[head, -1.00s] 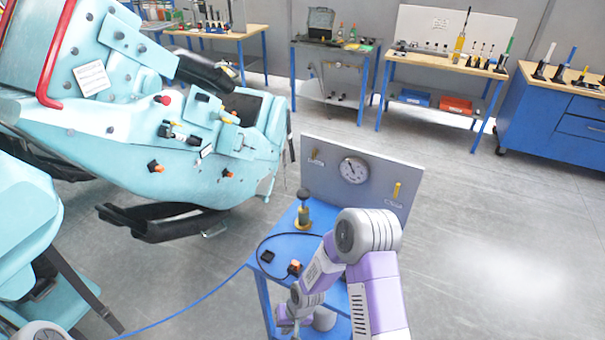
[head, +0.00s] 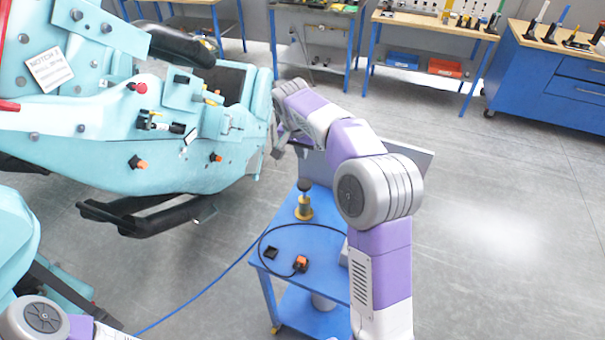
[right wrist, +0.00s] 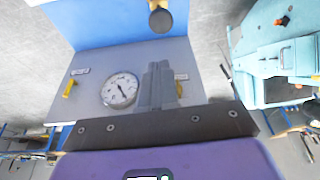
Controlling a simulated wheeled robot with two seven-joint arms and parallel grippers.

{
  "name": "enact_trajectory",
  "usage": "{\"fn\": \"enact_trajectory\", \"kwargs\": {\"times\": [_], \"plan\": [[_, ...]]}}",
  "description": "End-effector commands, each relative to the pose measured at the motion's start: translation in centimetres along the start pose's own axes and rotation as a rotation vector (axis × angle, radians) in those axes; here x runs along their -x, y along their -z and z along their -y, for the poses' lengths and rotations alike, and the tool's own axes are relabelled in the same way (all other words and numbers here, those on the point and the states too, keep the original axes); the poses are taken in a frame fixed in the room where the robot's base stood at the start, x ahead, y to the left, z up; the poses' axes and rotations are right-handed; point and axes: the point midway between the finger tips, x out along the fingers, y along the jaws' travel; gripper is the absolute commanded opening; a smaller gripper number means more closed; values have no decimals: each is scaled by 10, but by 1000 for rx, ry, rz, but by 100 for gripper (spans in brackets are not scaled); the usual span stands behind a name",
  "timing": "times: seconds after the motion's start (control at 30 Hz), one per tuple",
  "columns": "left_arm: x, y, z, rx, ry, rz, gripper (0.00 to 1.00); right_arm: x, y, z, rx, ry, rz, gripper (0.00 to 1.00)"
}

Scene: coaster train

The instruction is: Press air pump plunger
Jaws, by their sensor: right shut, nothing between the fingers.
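The air pump (head: 304,209) stands upright on the blue cart, with a brass body and a dark plunger knob (head: 304,185) on top. My right gripper (head: 278,150) is above and behind the pump in the head view, apart from it, near the train's edge. In the right wrist view its fingers (right wrist: 158,84) are shut and empty in front of the grey gauge panel (right wrist: 98,82). The plunger knob (right wrist: 160,19) shows at the top of that view, clear of the fingers. My left gripper is out of view; only part of that arm shows at the lower left.
The blue cart (head: 322,238) carries a black cable, an orange-topped connector (head: 301,263) and a small black block (head: 270,253). The teal coaster train (head: 190,170) stands close on the left. Open floor lies to the right; workbenches stand behind.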

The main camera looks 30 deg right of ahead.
Motion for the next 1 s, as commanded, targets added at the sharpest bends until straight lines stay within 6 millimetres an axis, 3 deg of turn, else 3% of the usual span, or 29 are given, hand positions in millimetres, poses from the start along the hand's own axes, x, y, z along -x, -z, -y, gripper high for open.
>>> {"fn": "enact_trajectory", "kwargs": {"times": [0.23,0.7,1.0], "plan": [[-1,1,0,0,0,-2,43,-17,-1,0,2,-3,3,0],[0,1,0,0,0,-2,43,-110,-3,0,5,-2,4,0],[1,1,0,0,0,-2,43,-138,-12,1,4,0,2,0]]}}
